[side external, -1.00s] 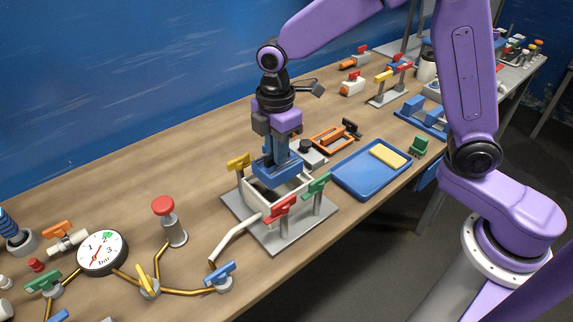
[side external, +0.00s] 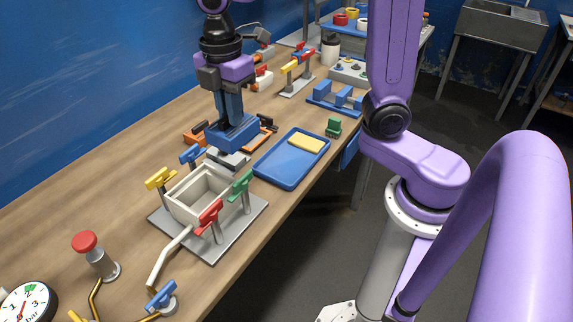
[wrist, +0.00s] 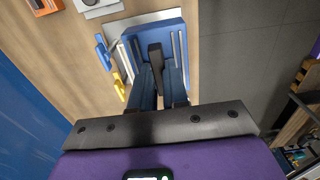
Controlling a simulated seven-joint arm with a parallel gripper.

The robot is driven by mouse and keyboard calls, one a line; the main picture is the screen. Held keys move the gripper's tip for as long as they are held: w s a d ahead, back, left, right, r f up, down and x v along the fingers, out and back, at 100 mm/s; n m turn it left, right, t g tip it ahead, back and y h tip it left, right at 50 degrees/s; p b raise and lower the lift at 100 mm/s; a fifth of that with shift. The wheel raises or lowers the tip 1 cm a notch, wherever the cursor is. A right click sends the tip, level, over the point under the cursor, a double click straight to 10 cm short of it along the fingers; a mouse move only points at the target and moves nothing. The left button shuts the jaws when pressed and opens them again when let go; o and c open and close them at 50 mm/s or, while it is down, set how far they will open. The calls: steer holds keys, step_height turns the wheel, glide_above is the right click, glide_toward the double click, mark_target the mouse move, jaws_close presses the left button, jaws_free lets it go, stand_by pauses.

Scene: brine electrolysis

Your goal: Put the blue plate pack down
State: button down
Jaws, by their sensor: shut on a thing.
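The blue plate pack (side external: 232,134) hangs from my gripper (side external: 230,118), which is shut on it. It is in the air, beyond the open white box (side external: 178,205) and left of the blue tray (side external: 262,172). In the wrist view the pack (wrist: 138,38) fills the space ahead of my fingers (wrist: 158,82), with a dark handle between them. The box stands on a grey plate (side external: 212,250) and looks empty inside. The pack hides part of what lies under it in the wrist view.
Yellow (side external: 160,178), blue (side external: 191,155), red (side external: 209,216) and green (side external: 241,184) clamps surround the box. A yellow sponge (side external: 306,143) lies in the tray. A green block (side external: 333,127) and a blue rack (side external: 336,98) stand farther back.

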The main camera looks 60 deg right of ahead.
steer(key=s+d+f, duration=0.2)
steer(key=s+d, duration=1.4)
steer(key=shift+w+d+f, duration=0.1)
steer(key=shift+w+f, duration=2.3)
steer(key=shift+f, duration=0.5)
steer(key=shift+w+d+f, duration=0.15)
steer(key=shift+w+f, duration=2.2)
steer(key=shift+f, duration=0.55)
steer(key=shift+w+d+f, duration=0.1)
steer(key=shift+w+f, duration=2.3)
steer(key=shift+f, duration=0.5)
steer(key=shift+f, duration=0.15)
steer(key=c, duration=1.1)
jaws_free()
